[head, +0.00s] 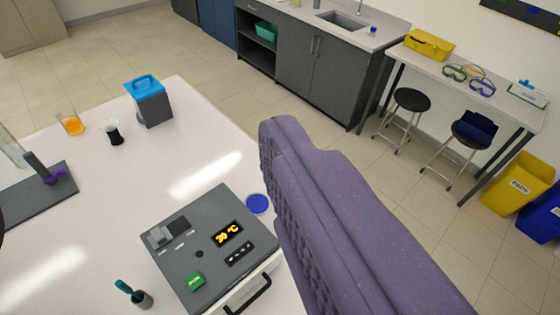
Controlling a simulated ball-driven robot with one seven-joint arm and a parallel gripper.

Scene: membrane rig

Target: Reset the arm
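One purple finger of my gripper (325,215) fills the middle right of the head view, close to the camera. Its ridged inner pad faces left, and nothing touches it. The other finger is not clearly in view; only a dark purple sliver shows at the left edge. The gripper appears open and empty, above the right side of the white table (200,160). A grey device (190,225) with a lit "20 °C" display, a green button and a black handle sits below and left of the finger.
On the table are a blue-lidded grey box (150,103), an orange-filled beaker (70,124), a small dark cup (112,134), a blue disc (258,204), a stand (40,190) and a holder with a teal tool (140,298). Beyond lie open floor, cabinets (320,62) and stools (410,100).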

